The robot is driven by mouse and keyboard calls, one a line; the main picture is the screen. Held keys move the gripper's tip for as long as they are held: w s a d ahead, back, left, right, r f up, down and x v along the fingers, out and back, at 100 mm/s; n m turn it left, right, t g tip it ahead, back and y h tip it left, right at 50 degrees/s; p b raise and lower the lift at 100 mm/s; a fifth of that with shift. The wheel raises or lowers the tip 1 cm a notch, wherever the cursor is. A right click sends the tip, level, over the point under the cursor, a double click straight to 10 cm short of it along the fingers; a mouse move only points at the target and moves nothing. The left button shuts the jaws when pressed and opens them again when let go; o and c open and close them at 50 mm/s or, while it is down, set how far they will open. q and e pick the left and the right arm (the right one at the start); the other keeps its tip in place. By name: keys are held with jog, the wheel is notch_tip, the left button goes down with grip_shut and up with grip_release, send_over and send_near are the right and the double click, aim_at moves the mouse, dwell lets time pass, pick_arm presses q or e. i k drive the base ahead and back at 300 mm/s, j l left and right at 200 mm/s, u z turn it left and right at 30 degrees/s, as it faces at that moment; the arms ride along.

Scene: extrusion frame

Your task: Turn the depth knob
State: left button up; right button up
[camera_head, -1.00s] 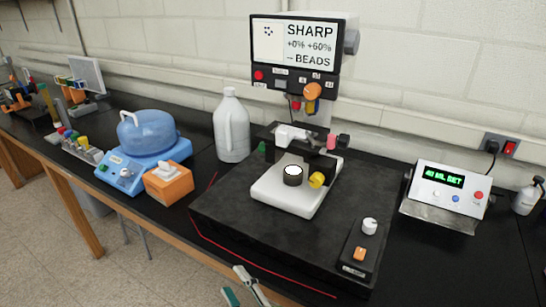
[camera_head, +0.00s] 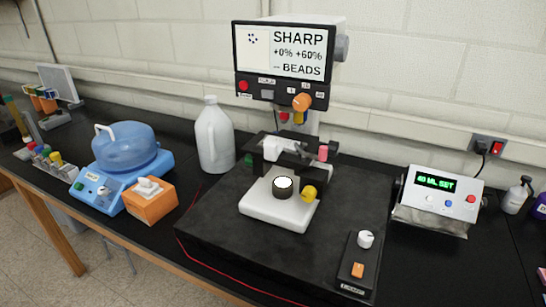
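Several knobs show, and I cannot tell by label which is the depth knob. A large orange knob (camera_head: 301,102) sits on the front of the display unit (camera_head: 243,88), with small number marks around it. A yellow knob (camera_head: 308,192) is on the right side of the white microscope-like stage (camera_head: 262,214). A white knob (camera_head: 366,239) tops a small black control box (camera_head: 349,284) at the front right of the dark slab. The screen (camera_head: 297,53) reads "SHARP", "+0% +60%" and "BEADS". Neither of my grippers is in view.
A blue-lidded bath (camera_head: 125,148), an orange box (camera_head: 150,204) and a white jug (camera_head: 214,140) stand at left. A white box with a green display (camera_head: 436,197) stands at right. The dark slab's (camera_head: 225,235) front left is clear.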

aim_at(248, 159)
jog(key=i+j+z, duration=0.15)
jog(key=z, duration=0.25)
jog(key=i+j+z, duration=0.1)
jog(key=j+z, duration=0.25)
jog(key=i+j+z, duration=0.1)
jog(key=j+z, duration=0.3)
